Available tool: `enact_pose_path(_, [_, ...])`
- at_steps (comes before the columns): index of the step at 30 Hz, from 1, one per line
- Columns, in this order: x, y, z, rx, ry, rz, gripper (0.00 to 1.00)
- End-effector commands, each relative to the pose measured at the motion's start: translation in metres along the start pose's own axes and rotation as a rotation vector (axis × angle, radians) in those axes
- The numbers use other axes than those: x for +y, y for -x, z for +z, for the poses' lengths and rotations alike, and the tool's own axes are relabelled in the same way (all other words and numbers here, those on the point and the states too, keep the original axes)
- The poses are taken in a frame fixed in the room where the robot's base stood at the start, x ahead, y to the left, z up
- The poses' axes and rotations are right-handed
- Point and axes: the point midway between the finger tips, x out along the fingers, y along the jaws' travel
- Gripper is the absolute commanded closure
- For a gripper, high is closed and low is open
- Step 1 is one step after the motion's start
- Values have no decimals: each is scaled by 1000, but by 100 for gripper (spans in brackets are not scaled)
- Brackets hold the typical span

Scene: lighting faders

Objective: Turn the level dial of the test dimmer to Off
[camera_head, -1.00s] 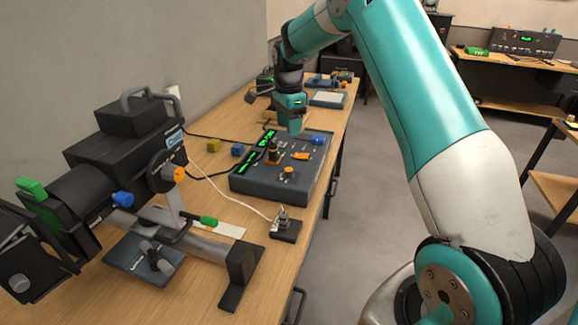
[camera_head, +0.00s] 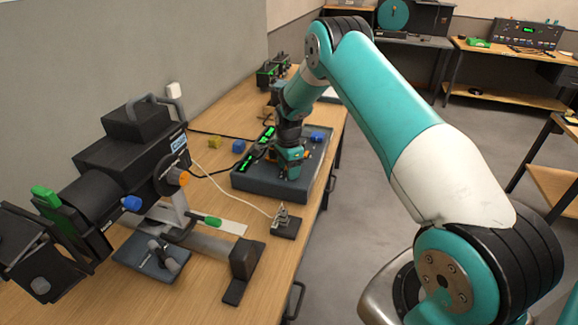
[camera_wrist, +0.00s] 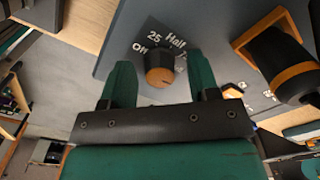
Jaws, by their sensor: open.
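The test dimmer (camera_head: 255,184) is a dark grey box with green displays on the wooden table. Its level dial (camera_wrist: 160,72) shows in the wrist view as a round knob with an orange face and dark side. The marks Off, 25 and Half are printed around it; I cannot tell which mark it points to. In the head view my gripper hides the dial. My gripper (camera_wrist: 158,65) is open, with one green finger on each side of the dial in the picture. Contact cannot be made out. In the head view my gripper (camera_head: 290,170) is low over the dimmer's near right part.
A larger black and orange knob or handle (camera_wrist: 285,62) stands right of the dial in the wrist view. A big black spotlight (camera_head: 120,165) fills the left of the table. A small plug stand (camera_head: 286,227) sits in front of the dimmer.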

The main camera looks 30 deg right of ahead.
Motion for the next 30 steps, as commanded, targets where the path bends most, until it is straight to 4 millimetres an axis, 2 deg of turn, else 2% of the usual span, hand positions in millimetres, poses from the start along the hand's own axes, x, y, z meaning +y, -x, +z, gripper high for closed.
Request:
enact_pose_path(4, [0,0,0,0,0,0,45])
enact_pose_path(9, [0,0,0,0,0,-1,84])
enact_pose_path(11, [0,0,0,0,0,-1,94])
enact_pose_path(20, [-1,0,0,0,28,-2,94])
enact_pose_path(30, [-1,-2,0,1,233,-4,94])
